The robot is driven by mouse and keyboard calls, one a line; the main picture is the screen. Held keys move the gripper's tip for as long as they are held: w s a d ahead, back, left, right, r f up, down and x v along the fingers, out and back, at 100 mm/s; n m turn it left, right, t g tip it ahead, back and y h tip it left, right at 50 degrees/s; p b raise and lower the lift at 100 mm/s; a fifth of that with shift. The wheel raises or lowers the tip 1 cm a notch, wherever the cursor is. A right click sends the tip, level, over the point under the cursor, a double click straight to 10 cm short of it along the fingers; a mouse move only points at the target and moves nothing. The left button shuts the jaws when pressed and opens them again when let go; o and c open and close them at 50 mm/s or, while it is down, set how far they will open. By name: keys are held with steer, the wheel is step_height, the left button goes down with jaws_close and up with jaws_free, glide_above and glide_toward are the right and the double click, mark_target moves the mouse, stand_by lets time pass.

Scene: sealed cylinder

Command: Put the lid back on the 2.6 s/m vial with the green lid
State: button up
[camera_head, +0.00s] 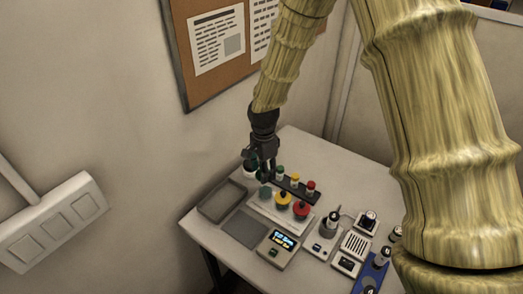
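A dark rack (299,192) on the table holds small vials with a green lid (280,170), a yellow lid (295,178) and a red lid (311,185). In front of it, a pale holder (268,212) carries larger green (265,192), yellow (283,198) and red (301,209) pieces. The markings are too small to read, so I cannot tell which vial is 2.6 s/m. My gripper (264,172) points down at the left end of the rack, just behind the larger green piece. Its fingers are dark and small, and I cannot tell whether they hold anything.
A grey tray (222,200) and dark mat (245,230) lie at the left. A lit meter (279,249) is at the front. Several devices and a blue rack (372,276) crowd the right; the back right is clear.

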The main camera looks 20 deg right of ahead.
steer(key=shift+s+d+r+m, duration=0.3)
steer(key=shift+d+m, duration=0.2)
steer(key=shift+m, duration=0.2)
steer(key=shift+a+f+b, duration=0.15)
steer(key=shift+f+b, duration=0.15)
steer(key=shift+f, duration=0.55)
steer(key=shift+f+b, duration=1.4)
steer(key=shift+f, duration=1)
steer(key=shift+a+r+p, duration=0.1)
steer(key=shift+p, duration=0.2)
steer(key=shift+f, duration=0.2)
steer(key=o, duration=0.8)
steer(key=shift+o, duration=0.2)
